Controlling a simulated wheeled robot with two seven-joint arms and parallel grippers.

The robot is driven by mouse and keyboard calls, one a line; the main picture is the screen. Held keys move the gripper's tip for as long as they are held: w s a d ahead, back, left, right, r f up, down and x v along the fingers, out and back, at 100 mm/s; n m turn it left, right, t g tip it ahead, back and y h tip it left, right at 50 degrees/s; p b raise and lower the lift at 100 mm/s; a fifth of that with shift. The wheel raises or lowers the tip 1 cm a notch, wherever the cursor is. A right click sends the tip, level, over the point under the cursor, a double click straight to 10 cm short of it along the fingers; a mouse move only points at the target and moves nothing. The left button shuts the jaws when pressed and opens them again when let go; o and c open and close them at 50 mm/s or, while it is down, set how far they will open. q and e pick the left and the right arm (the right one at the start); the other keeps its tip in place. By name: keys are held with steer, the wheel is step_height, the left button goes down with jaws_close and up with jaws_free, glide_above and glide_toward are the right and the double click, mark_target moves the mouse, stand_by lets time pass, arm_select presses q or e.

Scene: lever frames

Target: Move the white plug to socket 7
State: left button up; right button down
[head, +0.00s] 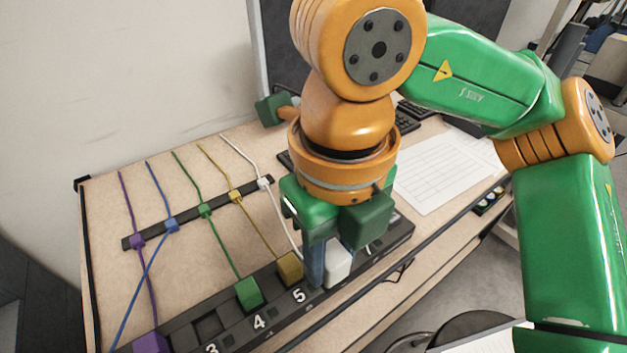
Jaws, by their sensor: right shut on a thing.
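The white plug (339,262) is at the right part of the dark socket strip, right of the number 5. My right gripper (335,255) points down over the strip and is shut on the white plug. I cannot tell whether the plug is seated or just above the strip. A white cable (283,212) runs from it to a white clip (265,183). The socket strip (275,311) shows numbers 3, 4 and 5; socket 7 and its number are hidden by my gripper or not readable. My left gripper is not in view.
A yellow plug (289,268) and a green plug (249,294) sit in the strip; a purple plug (151,343) is at lower left. An empty socket (207,327) lies between purple and green. Paper sheets (440,170) and a keyboard (407,120) lie behind.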

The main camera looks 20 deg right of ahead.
steer(key=w+d+f+p, duration=0.1)
steer(key=w+d+f, duration=0.1)
steer(key=w+d, duration=0.1)
steer(key=w+d+f+p, duration=0.1)
steer(key=w+d+f, duration=0.2)
steer(key=w, duration=0.2)
steer(key=w+d+f+p, duration=0.1)
steer(key=w+d+f, duration=0.1)
steer(key=w+d, duration=0.1)
steer(key=shift+w+d+f+p, duration=0.3)
steer(key=shift+w+f+p, duration=0.05)
steer(key=shift+w+p, duration=0.1)
steer(key=f+b, duration=0.2)
steer(key=f, duration=0.1)
steer(key=shift+a, duration=0.2)
steer(key=shift+d+f+b, duration=0.1)
steer(key=shift+f+b, duration=0.05)
steer(key=shift+b, duration=0.3)
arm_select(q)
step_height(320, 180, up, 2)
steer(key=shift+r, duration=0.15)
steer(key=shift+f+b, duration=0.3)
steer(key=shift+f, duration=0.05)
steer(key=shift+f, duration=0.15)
arm_select(e)
steer(key=shift+s+f, duration=0.1)
